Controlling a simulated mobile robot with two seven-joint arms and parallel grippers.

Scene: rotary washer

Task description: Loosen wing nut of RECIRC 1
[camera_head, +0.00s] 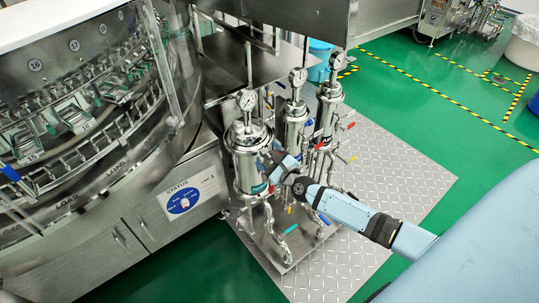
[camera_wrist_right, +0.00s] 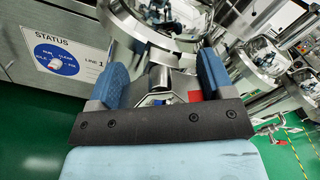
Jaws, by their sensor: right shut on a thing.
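The nearest steel filter housing (camera_head: 248,160) stands upright on the metal skid, with a round gauge (camera_head: 247,99) above it. I cannot read a RECIRC 1 label on it. My right gripper (camera_head: 273,160) reaches it from the right, at the side of its upper part. In the right wrist view, the blue fingers (camera_wrist_right: 161,72) stand on either side of a small metal piece, the wing nut (camera_wrist_right: 159,76), in front of the housing's round clamp ring. The gripper is shut on it. The nut's wings are largely hidden. My left gripper is not in view.
Two more housings with gauges (camera_head: 298,77) stand close behind and to the right, with pipes and coloured valve handles. A rotary washer (camera_head: 75,110) and its cabinet with a STATUS dial (camera_head: 184,201) fill the left. The tread plate (camera_head: 400,160) at right is clear.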

